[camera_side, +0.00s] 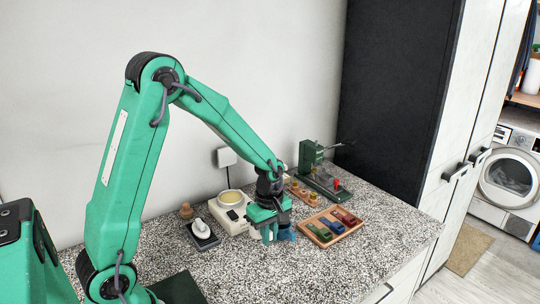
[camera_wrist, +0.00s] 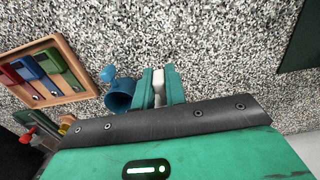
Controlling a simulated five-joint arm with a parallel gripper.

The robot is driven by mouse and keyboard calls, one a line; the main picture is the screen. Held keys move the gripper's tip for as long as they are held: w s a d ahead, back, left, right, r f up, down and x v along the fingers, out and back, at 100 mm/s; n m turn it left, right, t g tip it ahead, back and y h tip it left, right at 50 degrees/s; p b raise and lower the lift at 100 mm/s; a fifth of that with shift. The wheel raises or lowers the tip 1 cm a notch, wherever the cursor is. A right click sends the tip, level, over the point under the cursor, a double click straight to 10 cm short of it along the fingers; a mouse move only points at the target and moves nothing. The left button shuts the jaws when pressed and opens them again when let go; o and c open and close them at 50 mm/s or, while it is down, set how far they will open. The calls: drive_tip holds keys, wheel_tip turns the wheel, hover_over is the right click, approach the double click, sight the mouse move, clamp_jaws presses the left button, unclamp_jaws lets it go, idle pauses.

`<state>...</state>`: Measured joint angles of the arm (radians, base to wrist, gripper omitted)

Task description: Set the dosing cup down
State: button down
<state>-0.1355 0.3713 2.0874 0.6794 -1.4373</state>
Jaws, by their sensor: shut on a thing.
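The dosing cup, a small blue cup (camera_wrist: 120,94) with a dark open mouth, is right beside my gripper's fingers in the wrist view. A rounded blue part (camera_wrist: 108,73) shows at its edge. In the side view the blue cup (camera_side: 286,233) is low over the counter, just right of my fingers. My gripper (camera_side: 268,234) points down and is shut on the cup. In the wrist view a pale piece shows between the fingers (camera_wrist: 158,88); the exact grip is hidden. I cannot tell whether the cup touches the counter.
A wooden tray (camera_side: 306,233) with red, green and blue pieces lies right of the cup. A cream scale (camera_side: 231,222), a dark pad (camera_side: 203,241) with a white object and a green press (camera_side: 318,180) stand behind. The front speckled counter (camera_side: 300,275) is clear.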

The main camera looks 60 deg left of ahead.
drive_tip(key=s+d+r, duration=0.4)
drive_tip(key=d+r, duration=0.2)
drive_tip(key=d, duration=0.4)
drive_tip(key=shift+s+d+r, duration=0.2)
drive_tip(key=shift+s+r, duration=0.05)
drive_tip(key=w+a, duration=0.4)
drive_tip(key=w, duration=0.5)
drive_tip(key=w+a, duration=0.4)
drive_tip(key=w, duration=0.5)
drive_tip(key=shift+w+a+r, duration=0.15)
drive_tip(key=shift+a, duration=0.2)
hover_over(295, 217)
wheel_tip(295, 217, down, 7)
drive_tip(key=shift+f, duration=2)
drive_tip(key=shift+f, duration=0.2)
